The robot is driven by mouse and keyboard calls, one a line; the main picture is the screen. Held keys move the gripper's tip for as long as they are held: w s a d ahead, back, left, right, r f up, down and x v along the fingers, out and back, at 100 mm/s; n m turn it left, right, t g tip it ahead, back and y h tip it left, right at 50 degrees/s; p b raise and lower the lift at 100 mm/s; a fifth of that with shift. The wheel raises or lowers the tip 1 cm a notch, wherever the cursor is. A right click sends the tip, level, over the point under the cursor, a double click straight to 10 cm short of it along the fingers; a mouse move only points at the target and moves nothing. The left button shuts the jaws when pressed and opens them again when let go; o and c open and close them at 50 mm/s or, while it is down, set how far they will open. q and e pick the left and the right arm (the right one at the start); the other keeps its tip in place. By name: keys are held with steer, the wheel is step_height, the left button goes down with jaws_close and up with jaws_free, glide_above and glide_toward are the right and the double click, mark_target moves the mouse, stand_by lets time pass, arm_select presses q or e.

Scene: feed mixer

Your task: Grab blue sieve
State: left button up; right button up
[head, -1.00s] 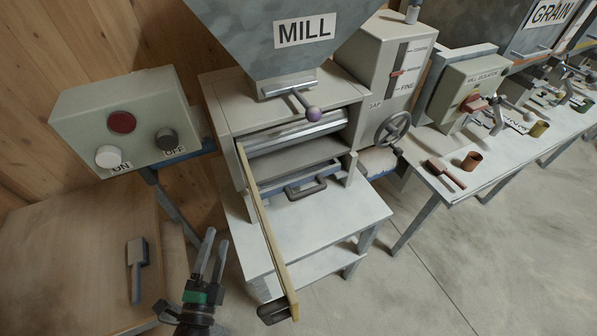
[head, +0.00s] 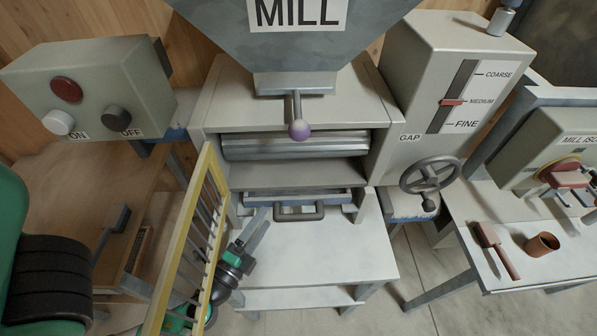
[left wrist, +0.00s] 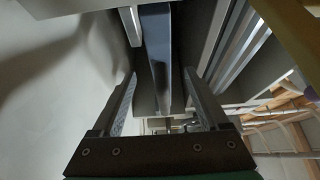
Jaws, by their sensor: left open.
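The blue sieve (head: 345,195) is a shallow blue-grey frame in the slot under the mill's rollers, with a dark handle (head: 300,217) on its front. My left gripper (head: 260,222) is open beside the left end of that handle, behind the yellow barred guard. In the left wrist view my left gripper (left wrist: 161,85) has its two fingers apart, with a long blue-grey bar (left wrist: 156,45), apparently the sieve's edge, between them in the picture. Contact cannot be made out. My right gripper is not in view.
The yellow guard (head: 190,240) stands swung out at the mill's left, in front of my left arm. A purple-knobbed lever (head: 298,130) hangs above the slot. The pale shelf (head: 335,255) below the sieve is clear. A handwheel (head: 430,175) is at the right.

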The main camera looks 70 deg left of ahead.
mark_target(279, 195)
arm_select(q)
steer(key=x, duration=0.4)
steer(key=shift+w+p, duration=0.1)
steer(key=shift+p, duration=0.3)
steer(key=shift+w+a+r, duration=0.1)
steer(key=shift+w+a, duration=0.1)
steer(key=shift+a, duration=0.15)
steer(key=p+x, duration=0.1)
steer(key=x, duration=0.3)
steer(key=shift+w+a+p, duration=0.2)
steer(key=shift+w+p, duration=0.05)
steer(key=shift+p, duration=0.05)
steer(key=shift+s, duration=0.1)
jaws_close()
